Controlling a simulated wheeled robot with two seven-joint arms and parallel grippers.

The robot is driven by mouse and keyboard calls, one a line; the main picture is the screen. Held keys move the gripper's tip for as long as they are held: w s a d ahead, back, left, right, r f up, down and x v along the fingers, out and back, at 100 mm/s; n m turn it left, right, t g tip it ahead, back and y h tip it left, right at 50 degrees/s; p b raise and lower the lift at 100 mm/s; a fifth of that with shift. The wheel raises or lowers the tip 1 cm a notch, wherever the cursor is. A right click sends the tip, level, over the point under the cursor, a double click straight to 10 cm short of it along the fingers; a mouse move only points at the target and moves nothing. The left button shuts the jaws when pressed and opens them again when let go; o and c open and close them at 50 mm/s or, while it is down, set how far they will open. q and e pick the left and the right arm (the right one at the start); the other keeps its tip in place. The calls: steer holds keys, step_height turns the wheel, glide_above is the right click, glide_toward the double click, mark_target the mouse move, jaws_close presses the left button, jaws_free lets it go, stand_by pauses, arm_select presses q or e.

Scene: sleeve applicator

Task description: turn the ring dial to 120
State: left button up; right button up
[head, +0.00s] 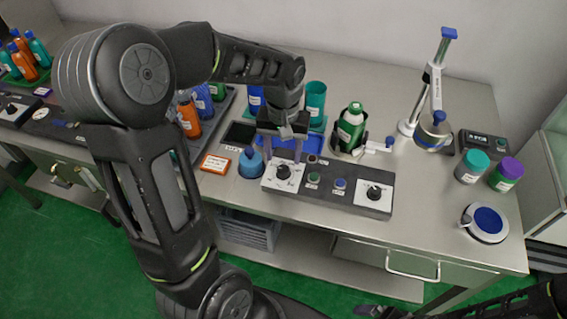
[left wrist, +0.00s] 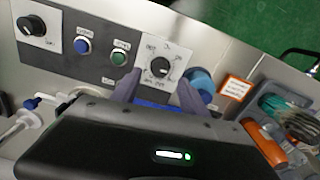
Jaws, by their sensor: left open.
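A control box (head: 328,187) near the bench's front edge carries two black dials on white plates. The left dial (head: 283,172) also shows in the left wrist view (left wrist: 160,67), with small marks around it. The right dial (head: 374,192) also shows in the left wrist view (left wrist: 30,26). I cannot read for sure which is the ring dial or its setting. My left gripper (head: 285,152) is open and points down just behind the left dial. In the left wrist view its fingers (left wrist: 158,92) stand apart on either side near that dial. My right gripper (head: 372,311) is at the bottom edge, mostly cut off.
Green and blue buttons (head: 326,181) sit between the dials. A green bottle in a holder (head: 350,126) stands behind.

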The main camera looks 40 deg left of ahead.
mark_target(283, 168)
arm_select(q)
step_height(283, 168, down, 5)
steer(key=shift+f, duration=0.1)
stand_by(0.3)
jaws_close()
stand_by(0.4)
